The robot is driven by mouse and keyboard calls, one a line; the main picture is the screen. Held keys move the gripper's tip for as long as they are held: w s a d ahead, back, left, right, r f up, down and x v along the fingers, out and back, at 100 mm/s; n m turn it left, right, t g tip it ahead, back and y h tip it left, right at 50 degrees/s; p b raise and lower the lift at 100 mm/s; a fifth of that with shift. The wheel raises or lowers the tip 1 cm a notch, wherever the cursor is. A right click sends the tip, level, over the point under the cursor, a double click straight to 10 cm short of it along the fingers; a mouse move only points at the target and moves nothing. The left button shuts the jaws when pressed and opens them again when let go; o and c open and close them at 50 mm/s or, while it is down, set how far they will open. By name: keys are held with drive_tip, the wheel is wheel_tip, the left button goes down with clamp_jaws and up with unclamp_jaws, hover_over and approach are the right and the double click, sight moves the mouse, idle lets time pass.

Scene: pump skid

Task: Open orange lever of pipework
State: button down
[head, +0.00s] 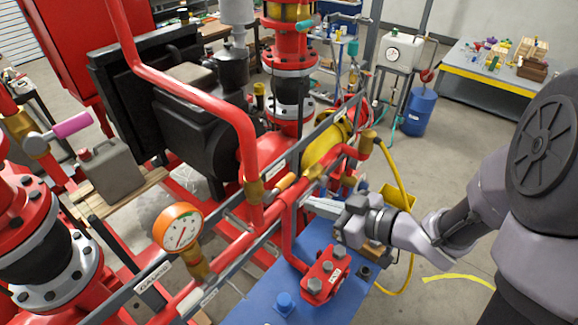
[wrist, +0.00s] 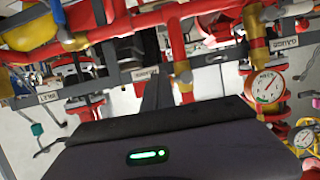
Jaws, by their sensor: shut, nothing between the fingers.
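The orange lever (head: 285,182) is a short handle on the red pipework in the head view. It lies beside the grey frame rail, near brass fittings on the pipe. My gripper (head: 312,206) is shut and empty, just to the right of and below the lever in the picture. A gap shows between the fingertips and the lever, and I cannot tell the depth. In the wrist view the dark gripper body fills the lower part, and its closed fingers (wrist: 156,92) point toward the pipework. I cannot make out the lever surely there.
An orange-rimmed gauge (head: 178,227) is at left. A yellow hose (head: 399,185) hangs behind my wrist. The blue base (head: 262,309) lies below. Open floor is at right.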

sight(290, 183)
drive_tip(key=w+a+b, duration=0.2)
drive_tip(key=w+a, duration=0.3)
drive_tip(key=w, duration=0.1)
drive_tip(key=shift+a+b, duration=0.3)
drive_tip(key=shift+a, duration=0.1)
wheel_tip(290, 183, up, 3)
drive_tip(key=shift+s+a+f+p, duration=0.1)
drive_tip(key=shift+s+a+p, duration=0.05)
drive_tip(key=shift+p, duration=1.1)
drive_tip(key=shift+s+a+r+p, duration=0.25)
drive_tip(key=shift+s+r+p, duration=0.1)
drive_tip(key=shift+r+p, duration=0.35)
drive_tip(key=shift+s+a+r+p, duration=0.4)
drive_tip(key=shift+s+r, duration=0.1)
drive_tip(key=shift+r, duration=0.1)
drive_tip(key=shift+d+r+p, duration=0.1)
drive_tip(key=shift+r+p, duration=0.15)
drive_tip(key=shift+p, duration=0.15)
drive_tip(key=p+v, duration=0.5)
drive_tip(key=v, duration=0.4)
drive_tip(key=shift+f, duration=0.1)
